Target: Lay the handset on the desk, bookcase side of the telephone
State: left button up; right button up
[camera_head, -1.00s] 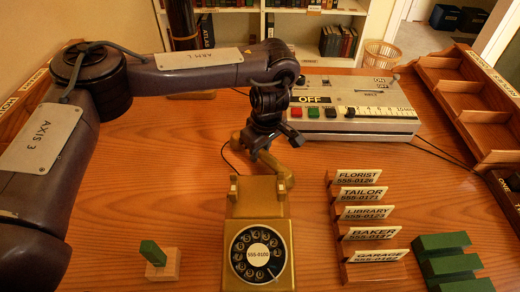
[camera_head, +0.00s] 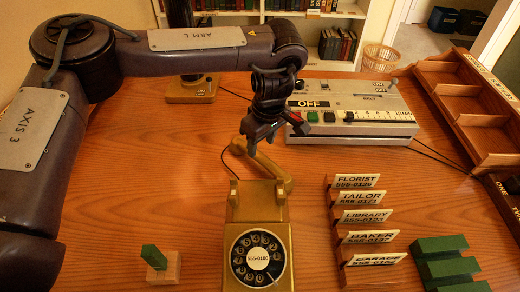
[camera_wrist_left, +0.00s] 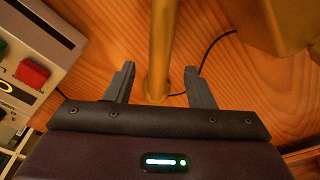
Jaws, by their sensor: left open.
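The gold handset (camera_head: 280,178) lies on the desk behind the gold telephone (camera_head: 258,212), on the bookcase side. The telephone's cradle is empty. My left gripper (camera_head: 273,142) is open above the handset and hides part of it in the head view. In the left wrist view the handset (camera_wrist_left: 163,40) runs between the two spread fingers, with wood showing on both sides of it. A corner of the telephone (camera_wrist_left: 285,22) shows at the upper right there. My right gripper is not in view.
A grey switch box (camera_head: 355,105) stands behind and right of the handset. Labelled name cards (camera_head: 360,215) and green blocks (camera_head: 445,262) are at the right front. A gold lamp base (camera_head: 190,90) is at the back left. The bookcase (camera_head: 290,45) stands beyond the desk. The desk left of the telephone is mostly clear.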

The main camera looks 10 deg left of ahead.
aim_at(264, 158)
pick_arm(q)
notch_tip(264, 158, up, 6)
jog(key=shift+s+d+r+p, duration=0.25)
jog(key=shift+s+d+p, duration=0.1)
jog(key=shift+d, duration=0.1)
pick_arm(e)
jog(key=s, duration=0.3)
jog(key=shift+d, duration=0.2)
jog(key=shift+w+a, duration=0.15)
